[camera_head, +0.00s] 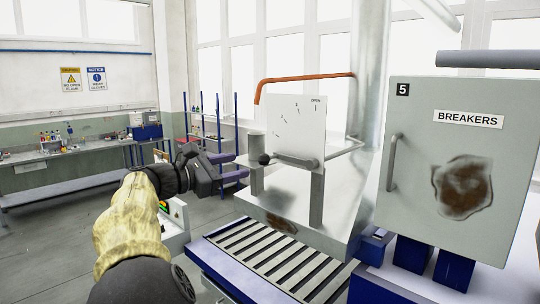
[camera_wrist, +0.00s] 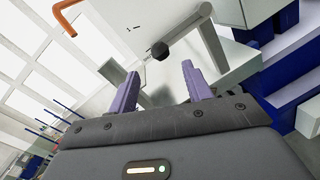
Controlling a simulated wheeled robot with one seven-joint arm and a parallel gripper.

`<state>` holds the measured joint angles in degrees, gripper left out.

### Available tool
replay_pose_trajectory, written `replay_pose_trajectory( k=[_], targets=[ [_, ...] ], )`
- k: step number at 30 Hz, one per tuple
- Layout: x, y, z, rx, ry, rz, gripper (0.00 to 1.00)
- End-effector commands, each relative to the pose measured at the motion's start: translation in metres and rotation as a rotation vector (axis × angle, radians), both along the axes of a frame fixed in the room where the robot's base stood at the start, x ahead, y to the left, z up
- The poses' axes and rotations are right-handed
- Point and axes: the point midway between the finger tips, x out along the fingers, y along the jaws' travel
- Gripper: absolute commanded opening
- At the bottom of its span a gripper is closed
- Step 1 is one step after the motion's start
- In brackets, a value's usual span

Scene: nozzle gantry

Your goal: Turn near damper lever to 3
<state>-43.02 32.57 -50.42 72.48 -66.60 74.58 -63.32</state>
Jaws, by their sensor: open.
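A grey lever (camera_head: 298,161) with a black ball knob (camera_head: 264,159) at its left end lies roughly level across the lower part of a white dial plate (camera_head: 297,118). The plate has several short tick marks and the word OPEN at its upper right; other markings are too small to read. My gripper (camera_head: 240,167) is open and empty, its purple fingers pointing right toward the knob and apart from it. In the wrist view the black knob (camera_wrist: 160,50) shows just beyond and between the fingertips (camera_wrist: 160,72).
An orange bent bar (camera_head: 305,77) runs above the plate. Grey posts (camera_head: 316,200) stand on a sloped metal housing above a slatted blue-edged grate (camera_head: 265,255). A grey BREAKERS cabinet (camera_head: 420,150) is at right. Blue racks and a workbench (camera_head: 70,155) stand behind at left.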

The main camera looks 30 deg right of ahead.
Motion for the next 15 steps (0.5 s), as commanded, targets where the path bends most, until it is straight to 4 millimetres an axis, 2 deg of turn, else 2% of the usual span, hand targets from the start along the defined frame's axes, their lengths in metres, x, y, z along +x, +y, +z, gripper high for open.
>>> replay_pose_trajectory(
  k=[3,15],
  targets=[
    [0.003,-0.023,0.003,0.001,0.001,-0.005,0.5],
    [0.016,-0.091,0.003,0.001,0.002,-0.005,0.5]
  ],
)
